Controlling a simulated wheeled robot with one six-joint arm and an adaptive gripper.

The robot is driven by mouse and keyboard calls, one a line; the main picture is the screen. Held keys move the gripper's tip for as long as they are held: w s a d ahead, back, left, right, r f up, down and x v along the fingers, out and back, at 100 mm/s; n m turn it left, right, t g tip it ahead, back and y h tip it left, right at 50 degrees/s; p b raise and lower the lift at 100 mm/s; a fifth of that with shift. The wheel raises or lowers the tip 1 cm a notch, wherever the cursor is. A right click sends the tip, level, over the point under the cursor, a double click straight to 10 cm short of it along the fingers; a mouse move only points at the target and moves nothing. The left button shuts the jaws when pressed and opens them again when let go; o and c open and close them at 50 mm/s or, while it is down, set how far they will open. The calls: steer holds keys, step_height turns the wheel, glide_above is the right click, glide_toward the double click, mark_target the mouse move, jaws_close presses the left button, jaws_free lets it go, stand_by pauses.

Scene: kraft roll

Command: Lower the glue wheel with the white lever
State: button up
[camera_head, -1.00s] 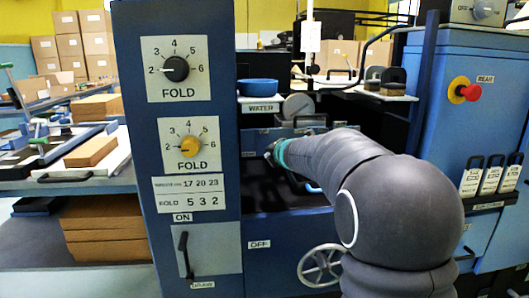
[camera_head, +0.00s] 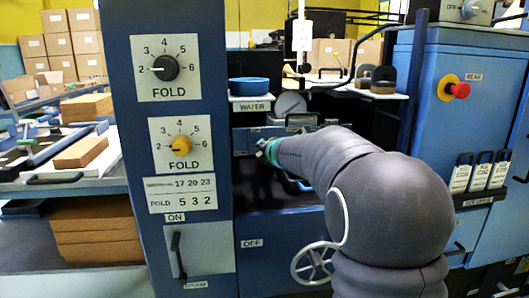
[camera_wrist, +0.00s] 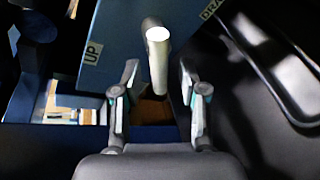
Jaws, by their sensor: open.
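My gripper (camera_wrist: 159,80) is open, with one finger on each side of the rod. The rod's lower end lies between the fingers, and I cannot tell whether either touches it.
A blue control panel (camera_head: 205,120) with FOLD dials stands left of my arm. A spoked handwheel (camera_head: 313,263) is below it. A blue bowl (camera_head: 249,86) sits on the WATER shelf. A blue cabinet with a red button (camera_head: 460,90) stands at right.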

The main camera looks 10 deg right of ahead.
steer(key=v, duration=1.1)
steer(key=shift+s, duration=0.3)
steer(key=shift+d+r, duration=0.1)
